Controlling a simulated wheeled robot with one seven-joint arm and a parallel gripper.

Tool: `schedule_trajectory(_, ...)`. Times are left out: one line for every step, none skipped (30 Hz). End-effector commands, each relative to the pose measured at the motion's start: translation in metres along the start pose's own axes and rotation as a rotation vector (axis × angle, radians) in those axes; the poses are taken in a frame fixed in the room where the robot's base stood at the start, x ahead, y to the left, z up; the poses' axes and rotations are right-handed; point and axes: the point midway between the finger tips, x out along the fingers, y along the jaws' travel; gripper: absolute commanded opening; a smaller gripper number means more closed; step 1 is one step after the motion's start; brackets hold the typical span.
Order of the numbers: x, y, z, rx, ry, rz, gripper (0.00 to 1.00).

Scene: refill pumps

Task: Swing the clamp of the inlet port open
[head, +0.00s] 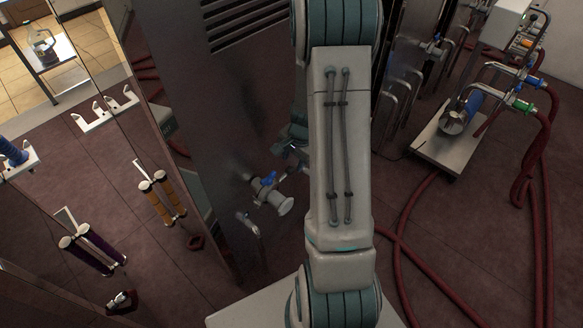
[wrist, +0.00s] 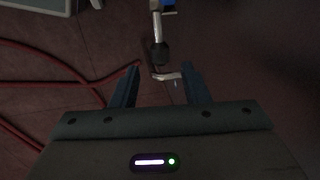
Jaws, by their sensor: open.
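In the wrist view my gripper (wrist: 158,88) is open, with a dark finger on each side and nothing held between them. Just beyond the fingertips, a small pale metal clamp lever (wrist: 167,76) lies crosswise, nearer the right finger; contact cannot be made out. Above it a metal pipe port (wrist: 157,27) ends in a dark collar (wrist: 160,53), with a blue handle (wrist: 168,3) at the top edge. In the head view a port with a blue-handled valve (head: 268,183) sticks out of the dark cabinet, left of my arm.
Red hoses (head: 430,265) lie on the floor at right, and also show at left in the wrist view (wrist: 60,85). A pump on a pale base plate (head: 440,150) stands at right. The tall dark cabinet (head: 235,110) is close beside my arm.

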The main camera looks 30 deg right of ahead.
Motion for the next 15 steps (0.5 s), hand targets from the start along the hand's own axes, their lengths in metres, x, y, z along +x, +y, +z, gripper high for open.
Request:
schedule_trajectory(0.011, 0.001, 0.000, 0.001, -0.003, 0.002, 0.41)
schedule_trajectory(0.016, 0.001, 0.000, 0.001, -0.003, 0.002, 0.41)
schedule_trajectory(0.022, 0.001, 0.000, 0.001, -0.003, 0.002, 0.41)
schedule_trajectory(0.025, 0.001, 0.000, 0.001, -0.003, 0.001, 0.41)
schedule_trajectory(0.029, 0.001, 0.000, 0.001, -0.003, 0.001, 0.41)
schedule_trajectory(0.033, 0.000, 0.000, 0.001, -0.002, 0.001, 0.41)
schedule_trajectory(0.036, 0.000, 0.000, 0.000, -0.002, 0.001, 0.41)
schedule_trajectory(0.038, 0.000, 0.000, 0.001, -0.001, 0.000, 0.41)
schedule_trajectory(0.040, 0.000, 0.000, 0.000, -0.001, 0.000, 0.41)
schedule_trajectory(0.042, 0.000, 0.000, 0.000, -0.001, 0.000, 0.41)
schedule_trajectory(0.043, 0.000, 0.000, 0.000, -0.001, 0.000, 0.41)
schedule_trajectory(0.044, 0.000, 0.000, 0.000, 0.000, 0.000, 0.41)
schedule_trajectory(0.045, 0.000, 0.000, 0.000, 0.000, -0.001, 0.41)
schedule_trajectory(0.045, 0.000, 0.000, 0.000, 0.001, -0.001, 0.41)
schedule_trajectory(0.045, 0.000, 0.000, 0.000, 0.001, -0.001, 0.41)
